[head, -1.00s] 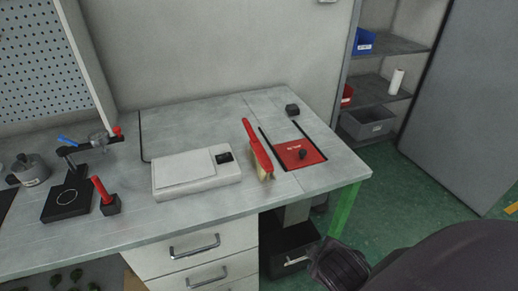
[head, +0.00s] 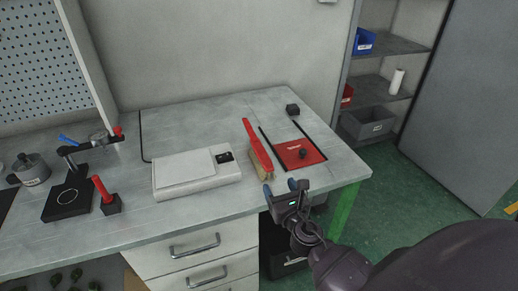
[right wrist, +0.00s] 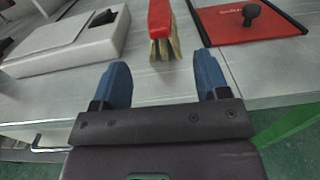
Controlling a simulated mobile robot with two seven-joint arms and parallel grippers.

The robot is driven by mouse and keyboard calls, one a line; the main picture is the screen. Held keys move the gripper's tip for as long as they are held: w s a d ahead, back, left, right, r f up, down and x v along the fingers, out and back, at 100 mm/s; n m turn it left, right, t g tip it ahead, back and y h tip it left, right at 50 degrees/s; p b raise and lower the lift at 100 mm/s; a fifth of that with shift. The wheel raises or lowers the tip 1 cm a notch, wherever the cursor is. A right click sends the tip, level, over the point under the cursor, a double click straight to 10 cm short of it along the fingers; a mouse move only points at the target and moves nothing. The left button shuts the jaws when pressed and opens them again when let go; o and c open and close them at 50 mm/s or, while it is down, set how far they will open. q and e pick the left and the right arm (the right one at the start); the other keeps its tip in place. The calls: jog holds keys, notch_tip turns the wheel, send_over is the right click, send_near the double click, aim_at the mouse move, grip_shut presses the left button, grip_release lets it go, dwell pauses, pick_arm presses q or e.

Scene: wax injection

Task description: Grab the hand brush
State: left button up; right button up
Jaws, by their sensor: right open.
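The hand brush (head: 257,146) has a red handle and pale bristles. It rests on the grey table, between the white scale and the red plate, its handle pointing to the back. In the right wrist view the brush (right wrist: 161,27) is straight ahead, beyond the fingertips. My right gripper (head: 287,186) is open and empty at the table's front edge, just short of the bristle end and apart from it. Its two blue fingers (right wrist: 164,75) are spread in the right wrist view. My left gripper is not in view.
The white scale (head: 185,186) lies left of the brush. The red plate (head: 313,148) with a black knob lies right of it, and a small black block (head: 292,109) stands behind. A red-handled tool (head: 104,192) stands farther left.

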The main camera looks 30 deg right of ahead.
aim_at(267, 162)
jog(key=x, duration=0.4)
jog(key=shift+w, duration=0.25)
jog(key=x, duration=0.5)
jog(key=shift+w+d, duration=0.15)
jog(key=shift+w, duration=0.3)
jog(key=shift+c, duration=0.5)
